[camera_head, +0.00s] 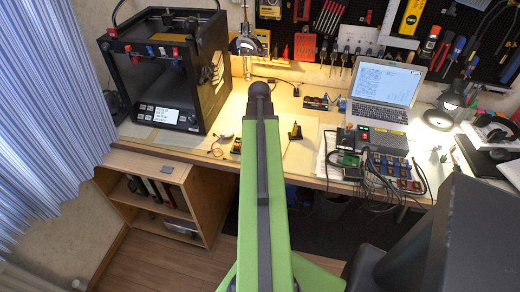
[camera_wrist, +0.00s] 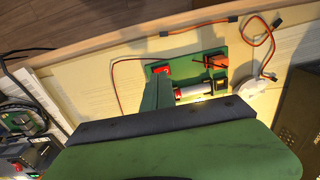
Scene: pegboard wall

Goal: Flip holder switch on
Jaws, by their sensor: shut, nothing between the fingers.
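The holder is a small green board (camera_wrist: 190,58) on the worktable, with a silver battery cylinder (camera_wrist: 190,94) along its near side. A red switch (camera_wrist: 162,70) sits at the board's left end. In the wrist view my gripper (camera_wrist: 161,82) is shut and empty, its green tip just below the red switch in the picture. I cannot tell whether it touches the switch, or which way the switch is set. In the head view the holder (camera_head: 236,146) lies just left of my green arm, which hides my gripper.
A white round part with orange wires (camera_wrist: 251,90) lies right of the holder. A black 3D printer (camera_head: 170,75) stands at the left. A laptop (camera_head: 384,90), lamp (camera_head: 446,105) and cabled electronics (camera_head: 385,165) fill the right. The table's front edge (camera_wrist: 150,31) is close to the holder.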

